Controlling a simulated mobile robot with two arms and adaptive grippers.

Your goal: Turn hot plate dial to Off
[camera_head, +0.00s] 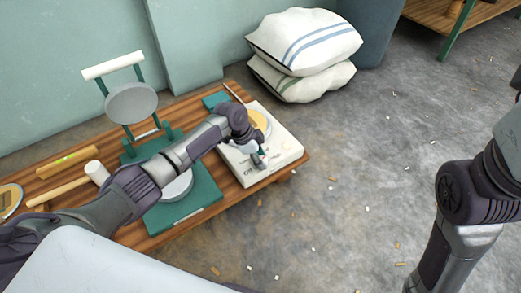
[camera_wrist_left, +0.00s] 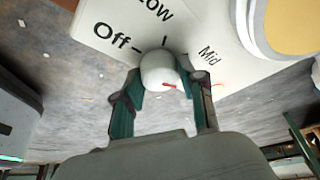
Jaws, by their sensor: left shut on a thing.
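The hot plate (camera_head: 286,143) is a white box with a tan round plate (camera_head: 259,121) on top, at the right end of the low wooden table. Its white dial (camera_wrist_left: 158,68) shows in the left wrist view, with "Off" (camera_wrist_left: 112,41) printed to its left, "Low" above and "Mid" to its right. A red mark is on the dial's lower right; I cannot tell which setting it points to. My left gripper (camera_head: 259,160) is shut on the dial, its two fingers on either side in the left wrist view (camera_wrist_left: 163,88). My right gripper is out of view.
The wooden table (camera_head: 240,195) also holds a green press-like stand (camera_head: 200,198) with a grey disc, and a mallet (camera_head: 70,185). White striped cushions (camera_head: 305,45) lie on the floor behind. The concrete floor right of the table is mostly clear, with small scraps.

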